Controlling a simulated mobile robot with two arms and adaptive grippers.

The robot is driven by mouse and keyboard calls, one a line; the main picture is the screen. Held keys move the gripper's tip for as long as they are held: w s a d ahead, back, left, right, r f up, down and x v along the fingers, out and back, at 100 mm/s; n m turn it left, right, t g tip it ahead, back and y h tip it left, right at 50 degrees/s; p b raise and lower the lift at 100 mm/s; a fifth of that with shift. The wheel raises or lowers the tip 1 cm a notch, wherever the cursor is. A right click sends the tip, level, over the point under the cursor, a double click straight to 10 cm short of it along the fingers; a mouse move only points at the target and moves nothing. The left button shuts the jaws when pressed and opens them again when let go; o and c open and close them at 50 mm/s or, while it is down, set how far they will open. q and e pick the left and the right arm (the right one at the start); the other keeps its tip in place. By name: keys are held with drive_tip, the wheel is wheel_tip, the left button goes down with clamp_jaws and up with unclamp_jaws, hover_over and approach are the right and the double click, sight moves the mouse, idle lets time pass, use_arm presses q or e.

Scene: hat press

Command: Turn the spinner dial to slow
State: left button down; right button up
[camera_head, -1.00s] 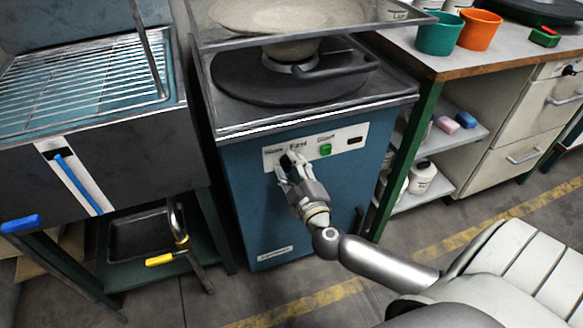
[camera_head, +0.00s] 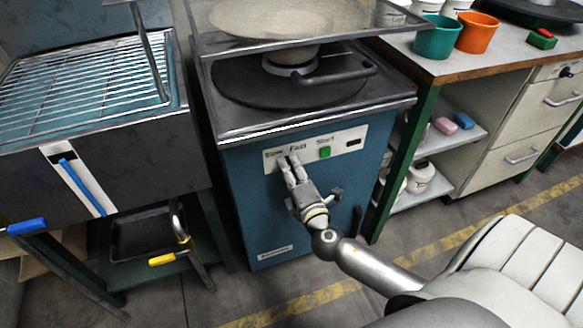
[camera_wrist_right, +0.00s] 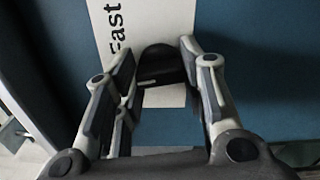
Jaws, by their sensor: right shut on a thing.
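The spinner cabinet (camera_head: 265,200) is blue, with a white control panel (camera_head: 338,143) on its front. The panel has a "Fast" label, a smaller label at its left that is too blurred to read for sure, and a green start button (camera_head: 325,152). My right gripper (camera_head: 290,163) is at the panel's left part, below the labels, and hides the dial in the head view. In the right wrist view the black dial (camera_wrist_right: 161,66) sits between the fingertips of my right gripper (camera_wrist_right: 157,72), which is shut on it. "Fast" is beside the dial there. My left gripper is out of view.
A rack table (camera_head: 90,80) stands at the left. A bench with a teal cup (camera_head: 437,38) and an orange cup (camera_head: 478,32) stands at the right. The floor in front is open.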

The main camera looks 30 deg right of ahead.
use_arm(q)
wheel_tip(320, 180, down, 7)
drive_tip(key=p, duration=0.1)
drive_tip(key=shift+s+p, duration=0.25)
drive_tip(key=shift+p, duration=0.1)
use_arm(e)
drive_tip(key=shift+a+n, duration=0.1)
drive_tip(key=shift+n, duration=2.9)
drive_tip(key=shift+f, duration=0.1)
drive_tip(key=o, duration=1)
drive_tip(key=v, duration=1.2)
